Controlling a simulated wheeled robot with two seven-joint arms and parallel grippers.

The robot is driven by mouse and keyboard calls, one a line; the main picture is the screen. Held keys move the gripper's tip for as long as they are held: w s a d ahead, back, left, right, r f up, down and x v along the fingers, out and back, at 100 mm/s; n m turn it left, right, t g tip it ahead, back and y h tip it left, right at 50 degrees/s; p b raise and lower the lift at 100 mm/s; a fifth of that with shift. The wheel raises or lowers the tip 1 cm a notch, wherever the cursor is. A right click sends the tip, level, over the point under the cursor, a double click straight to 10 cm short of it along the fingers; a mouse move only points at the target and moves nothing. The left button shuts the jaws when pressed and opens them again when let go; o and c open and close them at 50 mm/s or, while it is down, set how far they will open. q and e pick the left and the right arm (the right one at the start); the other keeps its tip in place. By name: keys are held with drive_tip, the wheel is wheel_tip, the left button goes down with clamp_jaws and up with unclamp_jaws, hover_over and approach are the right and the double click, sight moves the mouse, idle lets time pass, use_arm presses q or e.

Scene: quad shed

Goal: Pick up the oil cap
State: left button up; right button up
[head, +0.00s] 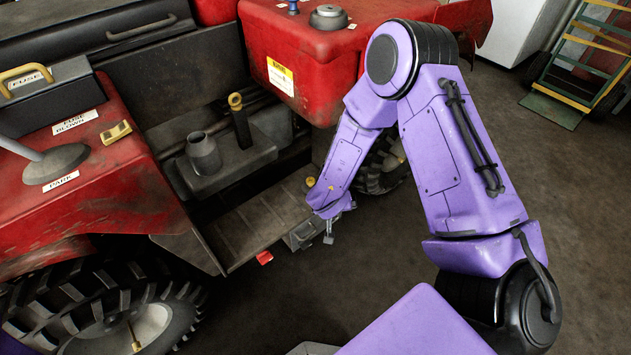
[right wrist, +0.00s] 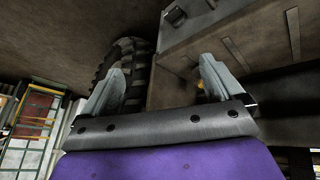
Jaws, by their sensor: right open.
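A small round yellow piece (head: 310,182) shows beside my right forearm at the footboard's right edge in the head view. It may be the oil cap, but it is too small to tell. In the right wrist view, a bit of yellow (right wrist: 200,86) shows beside the right-hand finger, mostly hidden. A dark open-topped filler neck (head: 203,155) stands upright on the engine block. My right gripper (head: 320,235) is low by the footboard's near end, partly hidden by my arm. Its two fingers (right wrist: 160,88) are spread with nothing between them. My left gripper is out of view.
A yellow-ringed dipstick (head: 236,102) stands behind the filler neck. A red tag (head: 264,257) is near the footboard edge. The floor (head: 580,220) at right is clear.

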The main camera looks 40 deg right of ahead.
drive_tip(key=t+y+b, duration=0.2)
drive_tip(key=b, duration=0.3)
approach(311, 184)
drive_tip(key=f, duration=0.2)
drive_tip(key=w+d+f+b, duration=0.1)
drive_tip(key=w+d+f, duration=0.1)
drive_tip(key=f, duration=0.1)
drive_tip(key=shift+w+b, duration=0.15)
drive_tip(key=shift+b, duration=0.25)
drive_tip(key=shift+w+f, duration=0.2)
drive_tip(key=shift+f, duration=0.1)
drive_tip(key=b+x, duration=0.2)
drive_tip(key=x, duration=0.1)
drive_tip(key=b+x, duration=0.2)
drive_tip(key=shift+a+f, duration=0.2)
drive_tip(key=shift+a, duration=0.05)
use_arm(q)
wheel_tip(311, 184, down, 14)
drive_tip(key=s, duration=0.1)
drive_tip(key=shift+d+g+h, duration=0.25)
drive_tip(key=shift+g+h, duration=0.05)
use_arm(e)
drive_tip(key=shift+w+r, duration=0.1)
drive_tip(key=shift+r, duration=0.05)
drive_tip(key=c, duration=1.2)
